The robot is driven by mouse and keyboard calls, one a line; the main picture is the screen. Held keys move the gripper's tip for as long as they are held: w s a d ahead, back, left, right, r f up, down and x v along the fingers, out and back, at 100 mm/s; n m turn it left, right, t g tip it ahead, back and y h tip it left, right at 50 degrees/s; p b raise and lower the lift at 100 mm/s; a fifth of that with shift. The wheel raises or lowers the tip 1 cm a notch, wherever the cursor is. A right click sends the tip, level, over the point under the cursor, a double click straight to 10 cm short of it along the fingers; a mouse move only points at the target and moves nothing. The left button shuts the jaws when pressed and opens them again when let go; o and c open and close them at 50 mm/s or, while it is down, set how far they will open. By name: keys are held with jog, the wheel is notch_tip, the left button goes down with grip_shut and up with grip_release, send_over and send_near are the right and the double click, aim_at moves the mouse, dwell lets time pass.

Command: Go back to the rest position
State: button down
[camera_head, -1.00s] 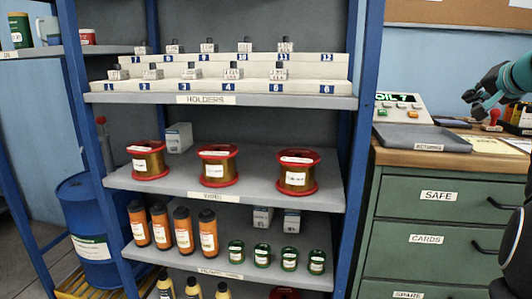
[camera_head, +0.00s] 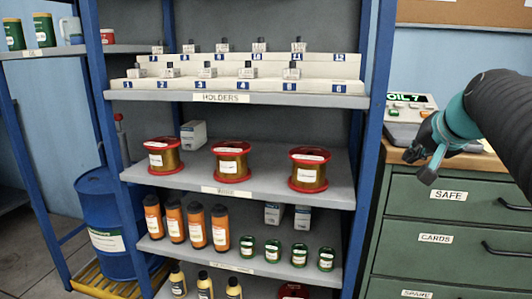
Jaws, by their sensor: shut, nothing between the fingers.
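My gripper (camera_head: 418,163) is at the right, at the end of my black and teal arm. It is shut and holds nothing. It hangs in front of the cabinet's top edge and hides part of the bench top. The shelf rack with blue posts stands to its left, apart from it.
The rack's top shelf bears holders (camera_head: 247,69) on numbered steps. Below are red-flanged wire spools (camera_head: 231,161), orange bottles (camera_head: 195,226) and green jars (camera_head: 272,251). A blue drum (camera_head: 108,232) stands at left. The green drawer cabinet (camera_head: 415,208) and a display device (camera_head: 402,112) are at right.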

jog(key=s+a+f+n+g, duration=0.2)
jog(key=s+a+f, duration=0.5)
jog(key=s+f, duration=0.4)
jog(key=s+a+f+n+g, duration=0.2)
jog(key=s+a+f+n, duration=0.2)
jog(key=s+a+f, duration=0.4)
jog(key=s+f, duration=0.3)
jog(key=f, duration=0.1)
jog(key=shift+s+f+n, duration=0.15)
jog(key=shift+s+n, duration=0.15)
